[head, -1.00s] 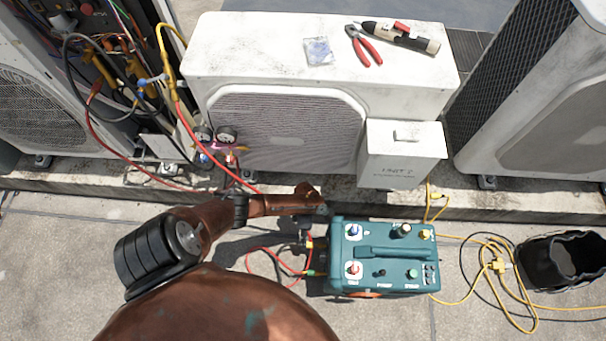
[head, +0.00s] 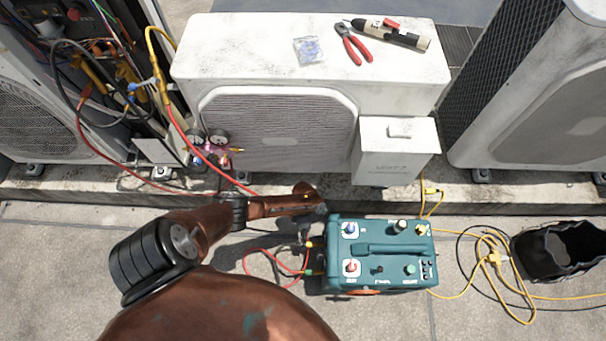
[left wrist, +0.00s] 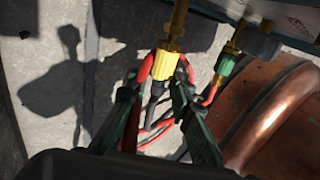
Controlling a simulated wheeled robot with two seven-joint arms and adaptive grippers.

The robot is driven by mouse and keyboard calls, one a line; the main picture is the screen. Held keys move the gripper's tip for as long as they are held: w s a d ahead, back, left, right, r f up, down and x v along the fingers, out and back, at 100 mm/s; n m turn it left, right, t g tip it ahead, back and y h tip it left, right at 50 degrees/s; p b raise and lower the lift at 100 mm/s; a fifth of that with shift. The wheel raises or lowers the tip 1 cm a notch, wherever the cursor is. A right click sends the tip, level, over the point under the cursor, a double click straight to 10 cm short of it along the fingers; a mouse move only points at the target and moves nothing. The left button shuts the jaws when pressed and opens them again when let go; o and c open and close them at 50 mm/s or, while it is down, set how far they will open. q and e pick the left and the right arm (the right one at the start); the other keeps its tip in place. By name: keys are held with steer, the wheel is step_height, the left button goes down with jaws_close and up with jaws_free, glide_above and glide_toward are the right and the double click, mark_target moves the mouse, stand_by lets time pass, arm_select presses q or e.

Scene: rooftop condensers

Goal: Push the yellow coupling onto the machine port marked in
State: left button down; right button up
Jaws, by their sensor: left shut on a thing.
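The teal machine (head: 392,251) stands on the ground, its hose side facing left. In the left wrist view the yellow coupling (left wrist: 164,66) is between the fingers of my left gripper (left wrist: 153,90), which is shut on it. The coupling's upper end meets a brass port stem (left wrist: 179,18) in line with it; I cannot tell how far it is pushed on. A green coupling (left wrist: 225,65) sits on the neighbouring fitting. In the head view my left gripper (head: 306,236) points down at the machine's left side. The port marking is not readable. My right gripper is not in view.
Red hose (head: 262,268) loops on the ground left of the machine. A black bucket (head: 540,262) and yellow cord (head: 495,258) lie to the right. The condenser (head: 280,125) stands behind on a concrete curb, with pliers (head: 354,44) on top.

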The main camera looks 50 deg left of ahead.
arm_select(q)
steer(key=shift+w+d, duration=0.4)
steer(key=shift+w, duration=0.05)
stand_by(1.1)
steer(key=c, duration=1.6)
jaws_free()
steer(key=shift+s+a, duration=0.15)
steer(key=shift+s+a+p, duration=0.65)
steer(key=shift+s+a, duration=0.55)
steer(key=shift+s, duration=0.2)
steer(key=shift+s+a+p, duration=0.6)
steer(key=shift+s+a, duration=0.55)
steer(key=shift+s, duration=0.2)
